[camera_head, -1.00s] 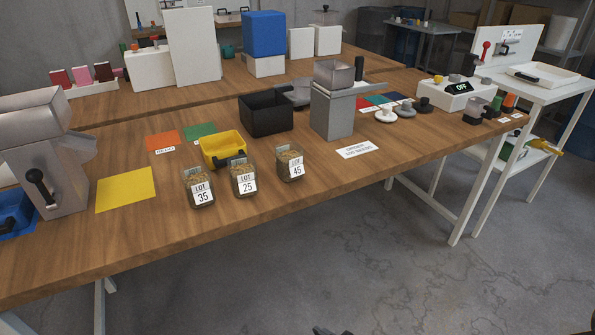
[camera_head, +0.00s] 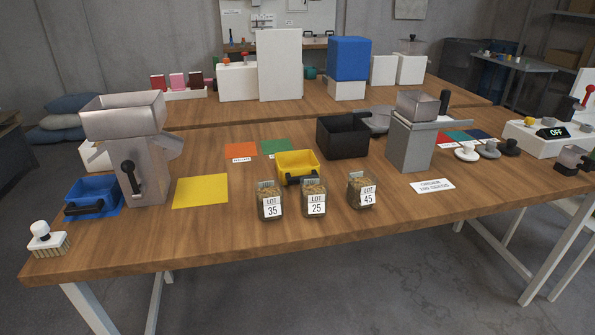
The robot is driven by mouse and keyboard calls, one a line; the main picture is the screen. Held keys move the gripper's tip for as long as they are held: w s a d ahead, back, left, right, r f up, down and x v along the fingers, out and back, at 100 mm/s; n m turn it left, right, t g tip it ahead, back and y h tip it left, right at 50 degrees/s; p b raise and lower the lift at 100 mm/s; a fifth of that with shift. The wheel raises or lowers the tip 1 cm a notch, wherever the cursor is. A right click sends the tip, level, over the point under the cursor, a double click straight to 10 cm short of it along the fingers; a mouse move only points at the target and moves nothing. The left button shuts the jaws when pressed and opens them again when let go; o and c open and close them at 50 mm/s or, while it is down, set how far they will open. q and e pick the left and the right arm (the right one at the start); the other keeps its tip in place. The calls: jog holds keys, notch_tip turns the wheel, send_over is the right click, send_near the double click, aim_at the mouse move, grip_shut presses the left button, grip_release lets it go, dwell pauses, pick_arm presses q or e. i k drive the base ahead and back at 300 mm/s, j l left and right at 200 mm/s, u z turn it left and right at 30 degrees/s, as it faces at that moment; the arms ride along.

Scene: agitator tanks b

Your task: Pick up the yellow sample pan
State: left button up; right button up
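The yellow sample pan (camera_head: 298,164) sits on the wooden table, behind the glass jars labelled LOT 35 (camera_head: 270,203) and LOT 25 (camera_head: 314,199). A dark handle on its front side faces me, partly hidden by the jars. A flat yellow mat (camera_head: 201,191) lies to the left of the pan and is bare. Neither of my grippers shows in the head view.
A LOT 45 jar (camera_head: 361,192) stands right of the others. A black bin (camera_head: 343,136) is behind the pan to the right. A metal hopper machine (camera_head: 140,165) and blue pan (camera_head: 92,196) stand left. The table's front strip is clear.

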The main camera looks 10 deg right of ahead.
aim_at(290, 166)
jog(key=i+l+u, duration=0.1)
jog(key=l+u, duration=0.3)
jog(key=l, duration=0.35)
jog(key=l+u, duration=0.45)
jog(key=l, duration=0.3)
